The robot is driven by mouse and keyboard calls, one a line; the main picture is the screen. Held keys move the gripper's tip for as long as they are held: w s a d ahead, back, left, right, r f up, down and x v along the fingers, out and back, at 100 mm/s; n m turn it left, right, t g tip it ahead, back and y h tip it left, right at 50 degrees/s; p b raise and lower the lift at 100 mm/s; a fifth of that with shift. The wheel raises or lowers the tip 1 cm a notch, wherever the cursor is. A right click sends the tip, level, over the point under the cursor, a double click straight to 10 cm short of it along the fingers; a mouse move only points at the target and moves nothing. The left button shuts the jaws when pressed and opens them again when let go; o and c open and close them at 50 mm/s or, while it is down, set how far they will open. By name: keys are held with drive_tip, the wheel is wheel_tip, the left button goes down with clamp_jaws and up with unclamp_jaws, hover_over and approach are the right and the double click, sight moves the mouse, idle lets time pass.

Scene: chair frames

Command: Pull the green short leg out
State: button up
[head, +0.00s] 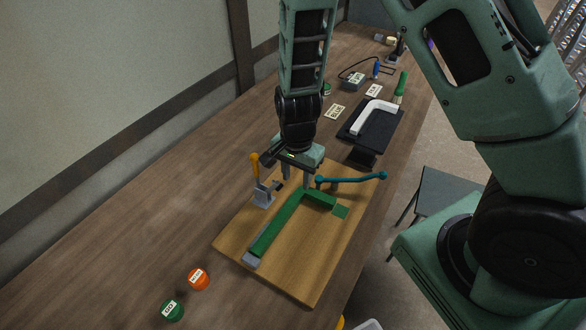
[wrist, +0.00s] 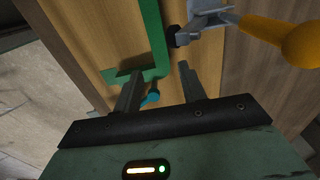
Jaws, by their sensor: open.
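The green short leg (head: 320,198) lies at the far end of the wooden board, meeting the long green bar (head: 277,223) at a corner. In the wrist view, the short leg (wrist: 118,75) runs left from the foot of the long bar (wrist: 155,35). My gripper (head: 297,181) points down above that corner, open and empty; in the wrist view its two fingers (wrist: 158,88) stand apart near the corner. The left finger partly overlaps the short leg there. I cannot tell whether either finger touches it.
A grey clamp (head: 263,195) with an orange handle (head: 256,166) stands left of the corner. A teal lever (head: 352,180) lies just beyond the short leg. A flat green square (head: 341,211) is right of the leg. A black tray (head: 379,122) holds a white bracket (head: 372,115) farther back.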

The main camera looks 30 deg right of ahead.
sight(296, 196)
drive_tip(key=shift+f+b, duration=3.6)
drive_tip(key=shift+f, duration=0.05)
drive_tip(key=shift+r, duration=0.15)
clamp_jaws()
drive_tip(key=shift+w+r, duration=0.1)
